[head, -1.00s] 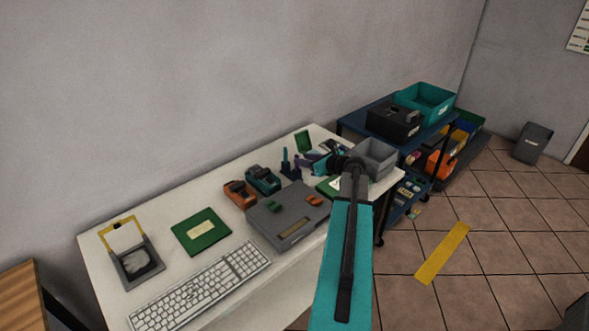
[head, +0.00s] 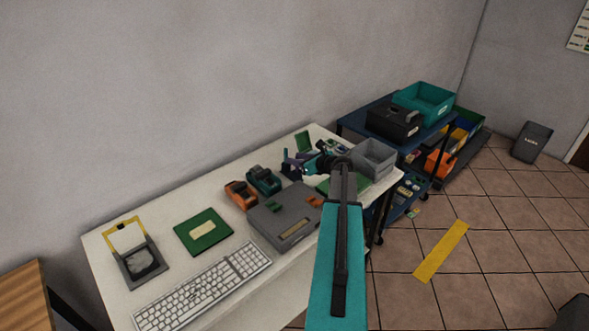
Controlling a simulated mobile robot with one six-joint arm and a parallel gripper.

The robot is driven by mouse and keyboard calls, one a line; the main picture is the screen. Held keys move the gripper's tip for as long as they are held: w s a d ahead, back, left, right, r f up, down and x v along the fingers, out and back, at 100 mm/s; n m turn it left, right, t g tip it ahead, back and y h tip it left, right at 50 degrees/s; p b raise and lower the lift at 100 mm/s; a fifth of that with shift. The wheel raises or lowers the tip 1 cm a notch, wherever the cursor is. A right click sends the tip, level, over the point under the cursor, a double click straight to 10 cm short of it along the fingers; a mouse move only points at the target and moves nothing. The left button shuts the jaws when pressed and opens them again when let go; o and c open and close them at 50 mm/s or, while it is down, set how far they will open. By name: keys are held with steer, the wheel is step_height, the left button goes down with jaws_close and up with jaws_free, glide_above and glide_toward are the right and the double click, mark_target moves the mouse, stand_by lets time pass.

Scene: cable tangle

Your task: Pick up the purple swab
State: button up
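My arm reaches from the bottom of the head view over the white table (head: 112,262). My gripper (head: 301,162) is at its far end, beside a small dark blue holder (head: 290,170). A small purple patch (head: 300,155), possibly the purple swab, shows by the fingertips. It is too small to tell its shape, or whether the gripper touches it. The wrist and fingers hide part of this spot. I cannot tell whether the fingers are open or shut.
A grey case (head: 272,222), orange (head: 240,193) and teal (head: 263,180) devices, green board (head: 203,232) and keyboard (head: 205,290) lie to the left. A grey bin (head: 374,158) stands right of my wrist. A blue cart (head: 357,124) stands behind.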

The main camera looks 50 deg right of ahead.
steer(key=shift+c, duration=0.4)
jaws_close()
steer(key=shift+r, duration=0.15)
steer(key=shift+r+b, duration=1.25)
steer(key=shift+r, duration=3.6)
